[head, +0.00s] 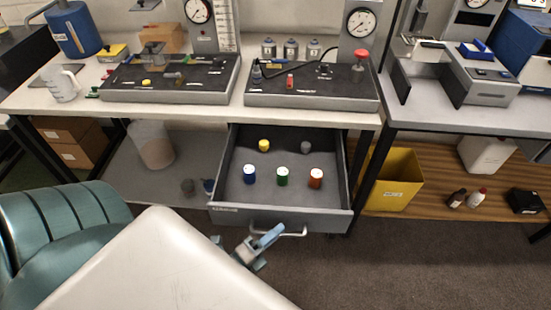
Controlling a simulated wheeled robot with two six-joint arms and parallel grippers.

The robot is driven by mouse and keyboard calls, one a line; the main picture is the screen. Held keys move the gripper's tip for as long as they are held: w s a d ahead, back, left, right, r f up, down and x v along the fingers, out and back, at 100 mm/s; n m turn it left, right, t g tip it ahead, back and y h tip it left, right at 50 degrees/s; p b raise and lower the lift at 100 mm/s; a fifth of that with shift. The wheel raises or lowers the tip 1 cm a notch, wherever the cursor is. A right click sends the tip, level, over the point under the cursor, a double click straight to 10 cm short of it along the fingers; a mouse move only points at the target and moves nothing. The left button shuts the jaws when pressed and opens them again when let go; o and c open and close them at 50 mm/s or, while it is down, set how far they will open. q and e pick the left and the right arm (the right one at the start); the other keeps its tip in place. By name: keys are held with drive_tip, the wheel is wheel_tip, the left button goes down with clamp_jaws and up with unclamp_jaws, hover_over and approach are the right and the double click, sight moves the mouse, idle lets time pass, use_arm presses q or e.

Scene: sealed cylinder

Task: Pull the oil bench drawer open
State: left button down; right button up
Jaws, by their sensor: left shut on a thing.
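The grey oil bench drawer (325,219) is pulled out from under the white-topped bench (225,112), so its inside shows. Several small capped bottles stand in it: blue (249,175), green (282,177) and orange (315,179) towards the front, yellow (264,146) and grey (305,147) farther back. My left gripper (268,237) is at the drawer's front, shut on the light bar handle (293,234), around its left part. My right gripper is not in view.
A translucent container (151,144) stands on the lower shelf to the left. Carpet (400,265) is clear at the right front.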

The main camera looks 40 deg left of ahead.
use_arm(q)
drive_tip(key=shift+s, duration=0.15)
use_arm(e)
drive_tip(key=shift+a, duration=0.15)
use_arm(q)
drive_tip(key=c, duration=1.6)
unclamp_jaws()
drive_tip(key=shift+o, duration=0.6)
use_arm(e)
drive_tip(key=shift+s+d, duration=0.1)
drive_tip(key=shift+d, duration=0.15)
